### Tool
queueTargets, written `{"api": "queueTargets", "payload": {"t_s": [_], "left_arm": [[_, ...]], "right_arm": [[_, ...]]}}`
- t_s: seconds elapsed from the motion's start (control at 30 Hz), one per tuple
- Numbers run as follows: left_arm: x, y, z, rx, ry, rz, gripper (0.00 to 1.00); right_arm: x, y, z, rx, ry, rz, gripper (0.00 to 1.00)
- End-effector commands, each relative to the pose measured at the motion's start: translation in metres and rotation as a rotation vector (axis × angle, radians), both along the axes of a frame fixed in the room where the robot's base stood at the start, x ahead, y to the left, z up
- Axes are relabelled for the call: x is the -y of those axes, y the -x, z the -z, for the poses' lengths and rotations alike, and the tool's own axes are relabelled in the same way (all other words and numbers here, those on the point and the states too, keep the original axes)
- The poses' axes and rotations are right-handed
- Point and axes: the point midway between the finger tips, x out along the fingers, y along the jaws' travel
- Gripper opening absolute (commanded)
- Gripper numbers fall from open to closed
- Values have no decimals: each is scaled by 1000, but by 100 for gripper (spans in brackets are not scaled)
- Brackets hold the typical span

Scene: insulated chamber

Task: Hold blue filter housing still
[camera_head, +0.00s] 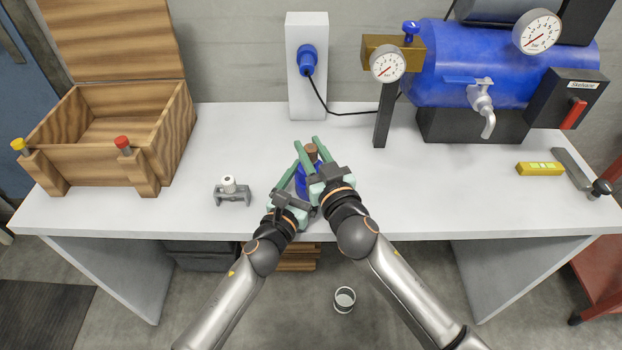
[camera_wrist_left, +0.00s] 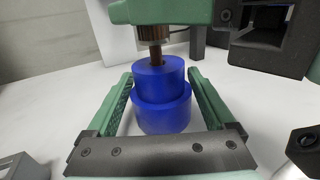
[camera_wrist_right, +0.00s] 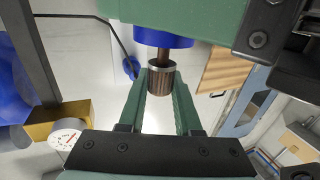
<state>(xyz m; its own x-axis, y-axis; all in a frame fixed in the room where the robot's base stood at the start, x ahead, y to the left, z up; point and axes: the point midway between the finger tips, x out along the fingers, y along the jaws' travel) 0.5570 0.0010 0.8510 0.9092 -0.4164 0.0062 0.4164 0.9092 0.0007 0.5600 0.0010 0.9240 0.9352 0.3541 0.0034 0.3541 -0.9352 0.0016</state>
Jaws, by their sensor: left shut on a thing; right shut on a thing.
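The blue filter housing (camera_head: 301,186) stands upright near the table's front edge, partly hidden by my grippers. In the left wrist view its stepped round body (camera_wrist_left: 161,108) sits between the fingers of my left gripper (camera_wrist_left: 160,82), which is shut on it from the front. A brown stem rises from its top to a ribbed brown knob (camera_head: 312,150) with a metal ring. My right gripper (camera_head: 309,146) is above the left one and shut on this knob. In the right wrist view the knob (camera_wrist_right: 159,82) lies between its fingertips, with the blue housing (camera_wrist_right: 162,38) beyond.
An open wooden box (camera_head: 108,110) stands at the left. A small grey clamp-like part (camera_head: 231,191) lies left of my grippers. A blue tank (camera_head: 465,65) with gauges and a tap stands at the back right. A yellow level (camera_head: 540,169) lies at the right.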

Motion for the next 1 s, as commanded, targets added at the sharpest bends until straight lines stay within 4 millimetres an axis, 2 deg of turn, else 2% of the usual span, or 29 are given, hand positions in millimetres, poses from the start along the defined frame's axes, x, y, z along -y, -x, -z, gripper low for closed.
{"api": "queueTargets", "payload": {"t_s": [0.03, 1.0], "left_arm": [[-1, 2, 10, -17, -6, -3, 17], [-1, 2, 10, -18, -7, -3, 17]], "right_arm": [[0, 0, -2, 3, 1, 0, 0], [0, 0, -40, 1, 2, 1, 0]]}}
